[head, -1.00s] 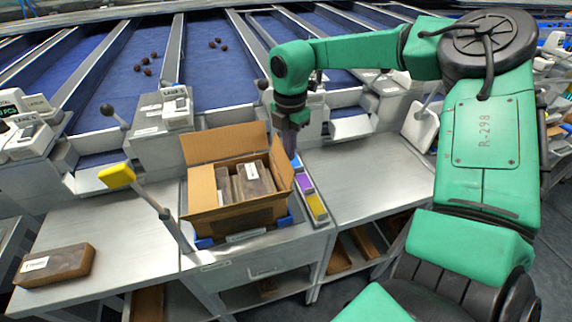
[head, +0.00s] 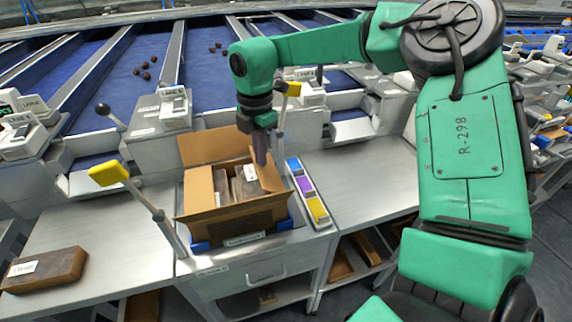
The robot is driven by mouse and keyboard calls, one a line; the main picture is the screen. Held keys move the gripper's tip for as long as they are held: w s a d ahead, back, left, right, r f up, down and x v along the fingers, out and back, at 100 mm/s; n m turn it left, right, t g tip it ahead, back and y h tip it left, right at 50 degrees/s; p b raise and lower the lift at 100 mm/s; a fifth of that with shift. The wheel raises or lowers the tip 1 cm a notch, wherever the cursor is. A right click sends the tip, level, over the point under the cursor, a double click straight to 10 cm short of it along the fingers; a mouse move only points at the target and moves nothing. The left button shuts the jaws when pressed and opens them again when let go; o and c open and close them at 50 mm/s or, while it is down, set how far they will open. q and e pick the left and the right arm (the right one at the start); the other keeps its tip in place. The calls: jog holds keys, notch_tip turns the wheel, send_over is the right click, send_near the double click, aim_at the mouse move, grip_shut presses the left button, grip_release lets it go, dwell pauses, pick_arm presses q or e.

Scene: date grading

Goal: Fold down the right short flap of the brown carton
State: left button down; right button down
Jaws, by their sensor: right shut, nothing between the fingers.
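The open brown carton (head: 245,217) stands on the bench, holding several brown packs (head: 223,187), one with a white label. Its right short flap (head: 268,175) leans inward over the right end of the opening. My right gripper (head: 261,160) is shut and empty, pointing down at this flap's upper edge; it looks to be touching it, though exact contact is hard to tell. The back long flap (head: 205,147) stands up. The left short flap (head: 198,188) also shows at the left end. My left gripper is not in view.
A strip of blue, purple and yellow blocks (head: 308,193) lies right of the carton. A yellow-headed post (head: 109,174) stands at left, and another yellow head (head: 293,89) shows behind my gripper. A labelled brown box (head: 45,269) lies at far left. The right bench top (head: 365,180) is clear.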

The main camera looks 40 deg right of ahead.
jog(key=shift+a, duration=0.1)
jog(key=shift+f+b, duration=1.8)
jog(key=shift+f, duration=0.1)
jog(key=shift+r, duration=0.1)
notch_tip(320, 180, up, 11)
jog(key=p, duration=0.7)
